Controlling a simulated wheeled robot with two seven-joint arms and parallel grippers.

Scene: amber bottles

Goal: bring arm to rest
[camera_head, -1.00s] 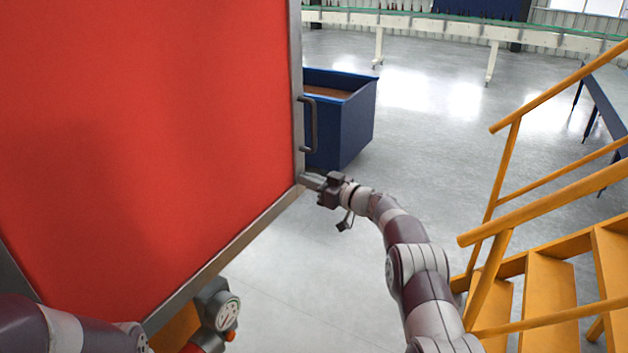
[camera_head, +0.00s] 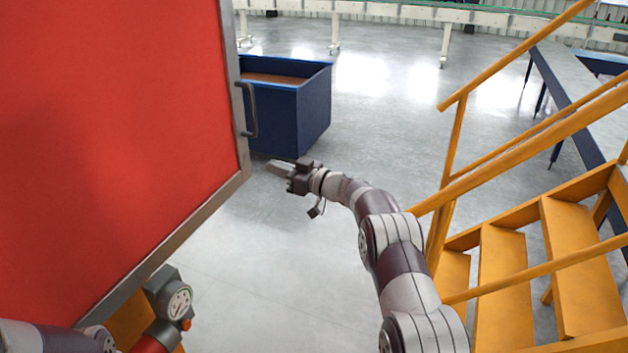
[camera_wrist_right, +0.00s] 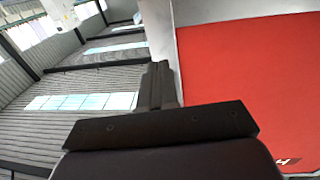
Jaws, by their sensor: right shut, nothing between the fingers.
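My right arm (camera_head: 405,265) reaches forward from the lower right in the head view. Its gripper (camera_head: 279,168) is shut and empty, a little to the right of the lower corner of a red door panel (camera_head: 110,130). A gap of floor shows between the fingers and the panel's grey edge. In the right wrist view the shut fingers (camera_wrist_right: 158,88) point up beside the red panel (camera_wrist_right: 250,90). My left arm (camera_head: 50,338) shows only in part at the lower left; its gripper is out of view.
A dark handle (camera_head: 248,108) is on the door's edge. A blue bin (camera_head: 303,115) stands behind it. Yellow stairs (camera_head: 510,285) with a railing (camera_head: 455,150) stand close to the right of my right arm. Grey floor (camera_head: 385,130) is clear ahead. A conveyor (camera_head: 400,12) runs along the back.

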